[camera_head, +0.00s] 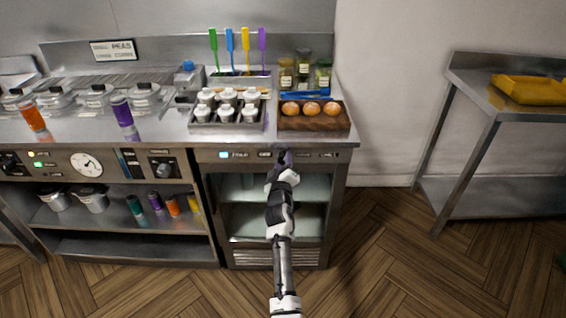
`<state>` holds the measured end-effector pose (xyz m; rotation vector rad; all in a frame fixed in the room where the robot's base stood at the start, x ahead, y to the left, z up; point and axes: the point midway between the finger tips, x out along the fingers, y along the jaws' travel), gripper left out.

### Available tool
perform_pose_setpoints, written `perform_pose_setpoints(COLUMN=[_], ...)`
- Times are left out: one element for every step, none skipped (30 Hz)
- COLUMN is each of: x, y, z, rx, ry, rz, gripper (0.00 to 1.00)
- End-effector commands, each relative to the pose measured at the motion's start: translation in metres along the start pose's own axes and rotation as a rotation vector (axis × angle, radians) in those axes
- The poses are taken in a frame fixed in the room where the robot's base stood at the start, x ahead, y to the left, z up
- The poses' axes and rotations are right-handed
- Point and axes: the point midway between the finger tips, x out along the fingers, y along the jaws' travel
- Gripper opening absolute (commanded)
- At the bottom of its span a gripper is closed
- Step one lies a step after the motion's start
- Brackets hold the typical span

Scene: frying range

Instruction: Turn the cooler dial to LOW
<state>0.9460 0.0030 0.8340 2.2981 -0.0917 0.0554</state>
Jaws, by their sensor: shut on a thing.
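The cooler (339,190) stands under the right end of the steel counter, with glass-fronted shelves below a control strip (232,155). The strip carries a small lit display at its left and small labels too blurred to read. My gripper (284,157) is at the middle of this strip, reaching up from below. It is shut on the cooler dial, which is mostly hidden behind the gripper and wrist. I cannot tell which mark the dial points to.
Above the strip, a tray of white-capped bottles (198,119) and a wooden box of orange-brown round items (314,123) stand near the counter edge. Another control panel (125,165) lies left. A steel table (490,186) with a yellow tray (528,88) stands right. Floor between is clear.

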Motion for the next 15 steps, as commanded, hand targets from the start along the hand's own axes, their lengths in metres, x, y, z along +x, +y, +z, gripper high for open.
perform_pose_setpoints(x=[0.0,0.0,0.0,0.0,0.0,0.0,-0.0001,-0.0001,-0.0001,-0.0001,-0.0001,-0.0001,-0.0001,-0.0001,-0.0001], y=[0.0012,0.0013,0.0012,0.0011,0.001,0.0009,0.0008,0.0008,0.0008,0.0008,0.0008,0.0007,0.0007,0.0006,0.0005], z=[0.0002,0.0005,0.0005,0.0005,0.0004,0.0002,0.0002,0.0003,0.0005,0.0005,0.0007,0.0008,0.0009,0.0009,0.001], rx=[-0.036,-0.057,-0.084,-0.101,-0.119,-0.14,-0.154,-0.169,-0.185,-0.197,-0.207,-0.219,-0.226,-0.233,-0.241], ry=[0.001,0.002,0.005,0.007,0.009,0.011,0.012,0.013,0.014,0.015,0.016,0.017,0.018,0.018,0.019], rz=[-0.001,-0.001,-0.001,-0.001,-0.002,-0.002,-0.002,-0.002,-0.002,-0.002,-0.002,-0.002,-0.002,-0.002,-0.002], gripper=[0.14,0.14,0.14,0.14,0.14,0.14,0.14,0.14,0.14,0.14,0.14,0.14,0.14,0.14,0.14])
